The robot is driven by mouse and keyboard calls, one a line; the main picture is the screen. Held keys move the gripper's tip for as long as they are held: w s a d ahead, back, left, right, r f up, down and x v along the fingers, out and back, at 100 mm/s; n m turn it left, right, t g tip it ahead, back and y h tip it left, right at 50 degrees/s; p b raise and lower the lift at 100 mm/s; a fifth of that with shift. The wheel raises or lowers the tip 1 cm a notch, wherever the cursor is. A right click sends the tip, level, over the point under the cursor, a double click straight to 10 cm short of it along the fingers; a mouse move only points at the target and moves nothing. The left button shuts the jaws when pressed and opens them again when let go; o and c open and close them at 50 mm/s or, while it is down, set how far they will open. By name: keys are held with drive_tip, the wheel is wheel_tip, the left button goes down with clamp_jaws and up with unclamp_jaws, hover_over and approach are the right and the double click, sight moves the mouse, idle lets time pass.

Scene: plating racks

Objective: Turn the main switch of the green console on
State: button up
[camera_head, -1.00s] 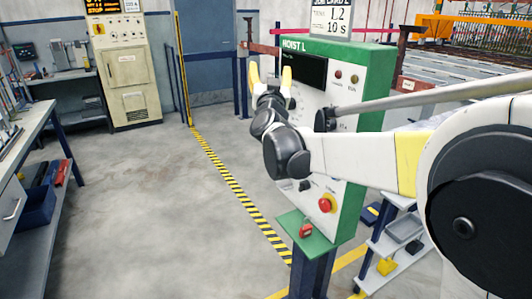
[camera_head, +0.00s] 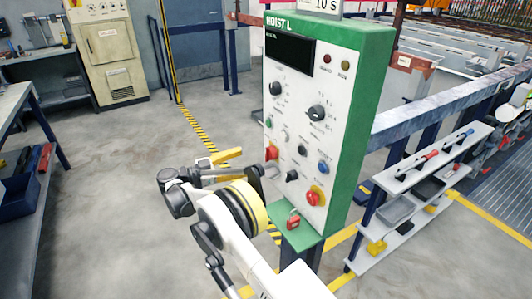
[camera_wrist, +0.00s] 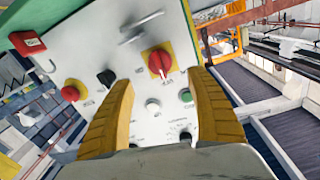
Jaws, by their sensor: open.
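The green console (camera_head: 345,130) labelled HOIST L stands right of centre in the head view, its white control panel facing left. A red rotary switch on a yellow plate (camera_wrist: 158,62), which looks like the main switch, shows in the wrist view; in the head view the red switch (camera_head: 271,153) is at the panel's left edge. I cannot clearly read its position. My gripper (camera_wrist: 163,78) is open and empty, its yellow fingers on either side of the switch in the picture, apparently short of it. In the head view my gripper (camera_head: 238,164) is left of the panel.
A red button on yellow (camera_head: 315,197), a black knob (camera_head: 292,175) and a green button (camera_wrist: 185,95) are near the switch. A red padlock (camera_head: 293,222) is on the lower ledge. A grey handle (camera_wrist: 140,28) sticks out.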

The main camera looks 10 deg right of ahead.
sight(268, 161)
drive_tip(key=b+x, duration=0.2)
drive_tip(key=x, duration=0.7)
drive_tip(key=shift+w+d+r+b, duration=0.1)
drive_tip(key=shift+d+b, duration=0.2)
drive_tip(key=shift+d, duration=0.1)
drive_tip(key=shift+c, duration=0.4)
drive_tip(key=c, duration=1.1)
